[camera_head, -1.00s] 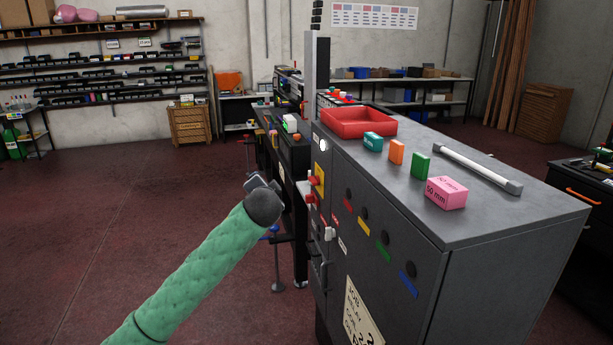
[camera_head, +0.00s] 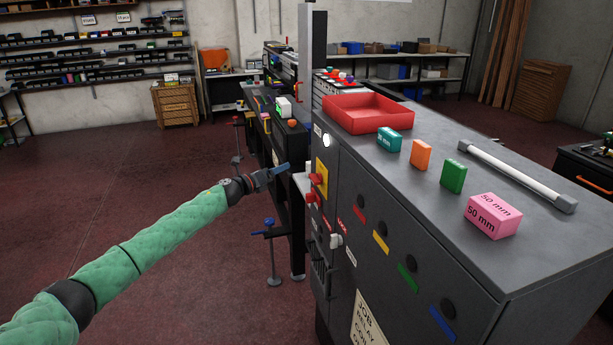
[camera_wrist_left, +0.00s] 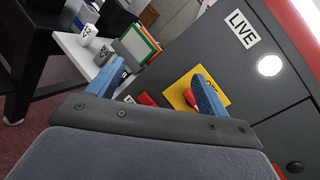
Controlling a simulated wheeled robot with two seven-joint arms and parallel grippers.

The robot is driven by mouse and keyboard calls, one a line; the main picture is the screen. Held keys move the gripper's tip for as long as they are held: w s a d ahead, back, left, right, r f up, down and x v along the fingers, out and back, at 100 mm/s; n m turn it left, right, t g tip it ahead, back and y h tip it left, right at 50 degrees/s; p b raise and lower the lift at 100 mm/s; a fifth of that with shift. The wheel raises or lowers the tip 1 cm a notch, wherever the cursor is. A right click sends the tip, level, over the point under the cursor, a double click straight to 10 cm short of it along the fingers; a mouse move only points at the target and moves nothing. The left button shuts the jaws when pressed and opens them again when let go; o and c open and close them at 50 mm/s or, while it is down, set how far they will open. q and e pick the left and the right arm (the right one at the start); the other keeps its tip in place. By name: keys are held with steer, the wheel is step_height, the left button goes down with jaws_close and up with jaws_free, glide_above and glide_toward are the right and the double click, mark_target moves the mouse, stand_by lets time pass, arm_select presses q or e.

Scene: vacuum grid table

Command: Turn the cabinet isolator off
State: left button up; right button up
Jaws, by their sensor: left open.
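The cabinet isolator is a red handle (camera_head: 315,179) on a yellow plate (camera_head: 322,172), on the front of the grey cabinet (camera_head: 352,200). In the left wrist view the red handle (camera_wrist_left: 190,97) and yellow plate (camera_wrist_left: 181,90) show between and behind my blue fingers; the right finger covers part of the plate. A lit white lamp (camera_wrist_left: 269,65) sits beside a "LIVE" label (camera_wrist_left: 241,29). My left gripper (camera_head: 284,172) is open and empty, just left of the isolator and apart from it. My right gripper is not in view.
A second red part (camera_head: 311,198) sits below the isolator. A red tray (camera_head: 367,127), coloured blocks and a pink box (camera_head: 492,216) stand on top. Open floor lies left.

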mark_target(311, 179)
arm_select(q)
steer(key=s+d+f+m+g+h, duration=0.1)
steer(key=s+d+m+g+h, duration=0.45)
steer(key=m, duration=0.65)
steer(key=shift+g+y, duration=0.75)
steer(key=shift+g, duration=0.1)
steer(key=p+x, duration=0.3)
steer(key=x, duration=0.1)
steer(key=shift+s+d, duration=0.1)
steer(key=shift+d, duration=0.15)
steer(key=shift+d+f+p, duration=0.1)
steer(key=shift+d+p, duration=0.2)
steer(key=shift+d, duration=0.3)
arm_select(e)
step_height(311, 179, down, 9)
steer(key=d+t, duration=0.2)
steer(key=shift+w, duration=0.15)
arm_select(q)
steer(key=c, duration=0.9)
steer(key=shift+c, duration=0.5)
